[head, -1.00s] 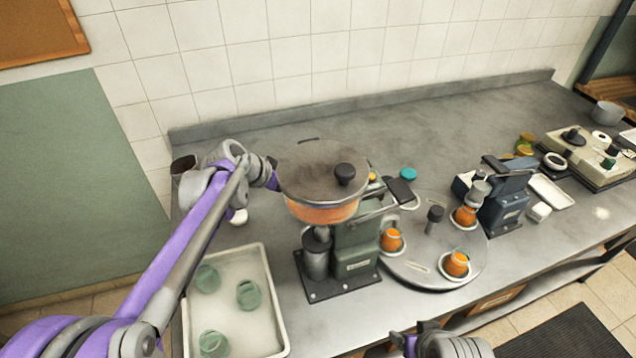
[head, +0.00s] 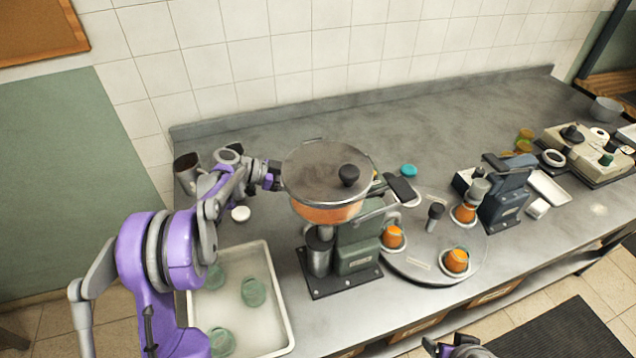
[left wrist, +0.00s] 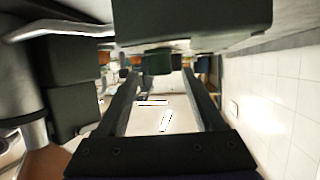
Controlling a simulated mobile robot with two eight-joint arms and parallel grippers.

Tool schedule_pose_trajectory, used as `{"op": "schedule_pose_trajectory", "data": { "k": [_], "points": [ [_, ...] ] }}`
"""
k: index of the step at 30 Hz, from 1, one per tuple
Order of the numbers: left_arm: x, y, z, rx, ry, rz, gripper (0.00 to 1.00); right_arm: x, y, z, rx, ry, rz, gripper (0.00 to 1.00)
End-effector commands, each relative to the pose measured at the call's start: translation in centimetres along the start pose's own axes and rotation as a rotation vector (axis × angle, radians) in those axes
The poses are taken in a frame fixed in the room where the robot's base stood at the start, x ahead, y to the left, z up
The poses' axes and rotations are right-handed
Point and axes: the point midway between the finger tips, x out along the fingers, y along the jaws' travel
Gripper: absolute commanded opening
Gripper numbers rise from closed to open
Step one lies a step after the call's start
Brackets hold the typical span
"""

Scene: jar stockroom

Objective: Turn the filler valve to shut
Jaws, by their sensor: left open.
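The filler (head: 357,250) is a dark green machine on a black base, with a round lidded hopper (head: 325,213) of orange contents on top. A lever with a black handle (head: 402,190) sticks out on its right side; I cannot tell for sure that it is the valve. My left gripper (head: 274,178) is at the hopper's left rear, its tips partly hidden behind the hopper. In the left wrist view its fingers (left wrist: 155,78) are apart, with nothing gripped; a green block (left wrist: 190,20) is close above. My right gripper (head: 455,346) shows only partly at the bottom edge.
A round turntable (head: 420,262) with orange-filled jars is right of the filler. A white tray (head: 283,300) with green glass jars is front left. A metal cup (head: 187,172) and white lid (head: 240,213) are near the left arm. A second machine (head: 505,200) stands right.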

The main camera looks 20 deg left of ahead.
Motion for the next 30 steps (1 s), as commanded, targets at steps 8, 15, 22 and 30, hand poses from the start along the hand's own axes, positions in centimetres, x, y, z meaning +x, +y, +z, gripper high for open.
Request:
{"op": "schedule_pose_trajectory", "data": {
  "k": [8, 15, 22, 30],
  "points": [
    [3.0, 0.0, 0.0, -0.001, 0.000, 0.001, 0.69, -0.2, 0.0, -0.3, 0.000, 0.002, 0.000, 0.77],
    [3.2, 0.0, 0.0, -0.001, -0.001, 0.000, 0.69, -0.2, 0.0, -0.3, 0.000, 0.002, 0.000, 0.77],
    [3.2, 0.0, 0.0, -0.001, -0.001, 0.000, 0.40, -0.2, 0.0, -0.2, 0.000, 0.002, 0.000, 0.77],
    [3.2, 0.0, 0.0, -0.001, -0.001, 0.000, 0.00, -0.2, 0.0, -0.3, 0.000, 0.002, 0.000, 0.77]
  ]
}}
